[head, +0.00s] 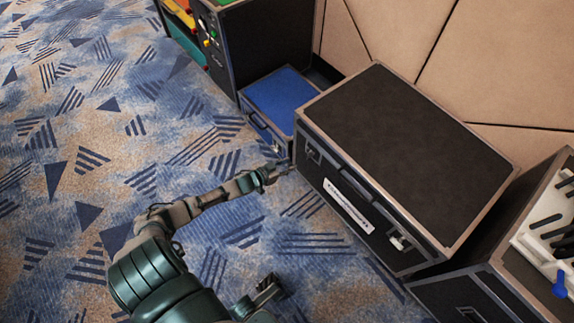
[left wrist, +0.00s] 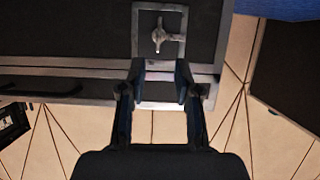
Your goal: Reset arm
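My left arm reaches in from the lower left in the head view. Its gripper (head: 280,172) is just beside the left front corner of a large black case (head: 405,150). In the left wrist view the two fingers of this gripper (left wrist: 160,82) stand apart with nothing between them. A metal latch (left wrist: 158,36) on the case shows beyond the fingertips; whether they touch the case I cannot tell. At the bottom of the head view a dark, teal-backed part that looks like my right gripper (head: 268,290) shows small over the carpet; its fingers are unclear.
A blue-topped case (head: 282,98) stands behind my left gripper, next to a black cabinet (head: 262,45) with coloured knobs. Another case (head: 490,295) with a white tray (head: 548,235) is at right. Beige wall panels (head: 490,60) stand behind. Patterned carpet (head: 110,150) at left is clear.

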